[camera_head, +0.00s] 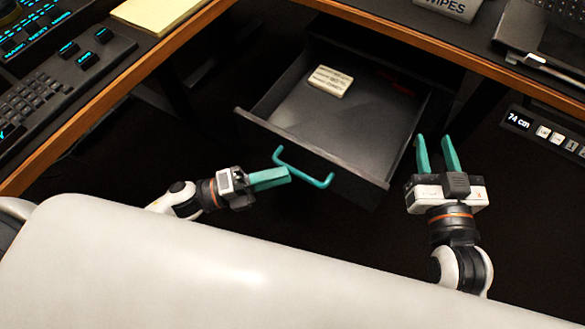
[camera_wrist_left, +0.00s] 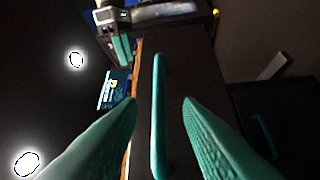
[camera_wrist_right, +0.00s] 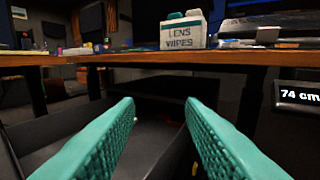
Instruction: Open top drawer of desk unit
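The desk unit's top drawer (camera_head: 345,115) is pulled out under the desk, with its inside showing. Its teal bar handle (camera_head: 303,178) is on the dark front panel. My left gripper (camera_head: 287,176) is just left of the handle. In the left wrist view its fingers (camera_wrist_left: 160,100) are spread, with the handle (camera_wrist_left: 159,120) seen in the gap between them and no contact visible. My right gripper (camera_head: 435,138) is open and empty beside the drawer's right front corner. In the right wrist view its fingers (camera_wrist_right: 160,104) are apart, with the drawer beyond.
A cream block (camera_head: 330,81) and a dark red item (camera_head: 396,84) lie in the drawer. The wooden desk edge (camera_head: 430,42) runs above it. A wipes box (camera_wrist_right: 183,31) stands on the desk. A height panel (camera_head: 545,130) is at right. Another teal handle (camera_wrist_left: 263,137) shows on a dark front.

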